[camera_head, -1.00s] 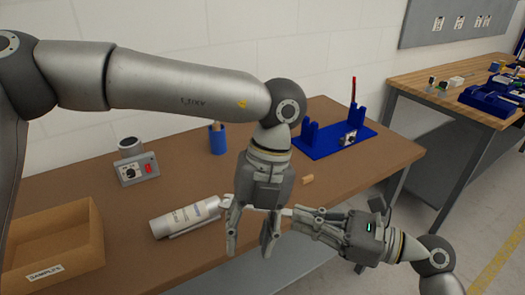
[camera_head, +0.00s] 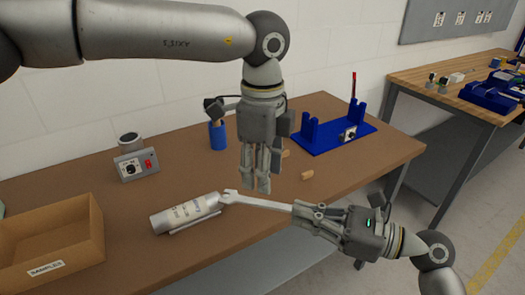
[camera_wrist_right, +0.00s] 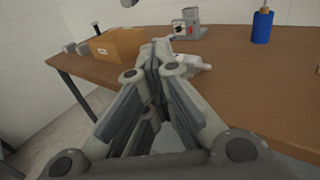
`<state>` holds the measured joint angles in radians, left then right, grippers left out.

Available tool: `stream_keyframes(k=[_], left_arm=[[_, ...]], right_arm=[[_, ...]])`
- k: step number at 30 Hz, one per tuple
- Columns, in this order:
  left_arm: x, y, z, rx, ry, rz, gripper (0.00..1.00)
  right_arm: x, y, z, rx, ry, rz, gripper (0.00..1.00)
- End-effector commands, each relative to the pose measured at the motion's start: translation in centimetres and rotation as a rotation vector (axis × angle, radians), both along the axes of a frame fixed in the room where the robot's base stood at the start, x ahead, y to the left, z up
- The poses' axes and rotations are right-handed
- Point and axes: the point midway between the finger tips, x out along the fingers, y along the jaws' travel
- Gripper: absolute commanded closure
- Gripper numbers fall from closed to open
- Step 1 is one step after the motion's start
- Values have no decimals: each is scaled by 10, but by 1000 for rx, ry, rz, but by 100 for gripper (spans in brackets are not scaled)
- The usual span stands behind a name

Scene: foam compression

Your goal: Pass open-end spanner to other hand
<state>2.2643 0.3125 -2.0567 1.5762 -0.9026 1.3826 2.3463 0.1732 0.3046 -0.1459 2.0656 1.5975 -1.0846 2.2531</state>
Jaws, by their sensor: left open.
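The open-end spanner (camera_head: 258,202) is a light metal bar. It sticks out to the left from my right gripper (camera_head: 300,213), its forked end pointing toward the bottle in the head view. My right gripper is shut on its other end, near the front edge of the bench. In the right wrist view the right fingers (camera_wrist_right: 162,62) are close together and largely hide the spanner. My left gripper (camera_head: 256,183) is open and empty, pointing down just above and behind the spanner, apart from it.
A grey-white bottle (camera_head: 183,214) lies on the brown bench (camera_head: 130,240). A cardboard box (camera_head: 85,238) is at left, a switch box (camera_head: 135,166) behind. A blue cup (camera_head: 217,136) and blue stand (camera_head: 333,139) are at the back. Small tan pieces (camera_head: 306,175) lie at right.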

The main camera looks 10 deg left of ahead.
Motion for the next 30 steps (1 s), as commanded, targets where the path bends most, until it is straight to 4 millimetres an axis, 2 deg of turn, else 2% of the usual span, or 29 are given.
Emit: stream_keyframes(k=[1,6,12,17,24,25,30], left_arm=[[-1,1,-11,3,4,-2,59],[-1,0,-43,2,4,-2,59],[-1,0,-66,1,2,-3,59],[-1,0,-74,0,1,-2,59],[-1,0,-74,0,1,-2,59],[-1,0,-74,0,1,-2,60],[-1,0,-74,0,1,-2,82]], right_arm=[[0,0,0,1,0,0,100],[0,0,1,1,0,0,100],[0,0,1,1,0,0,100],[0,0,1,1,0,0,100],[0,0,0,1,0,0,100],[0,0,0,1,0,0,100],[0,0,0,1,0,0,100]])
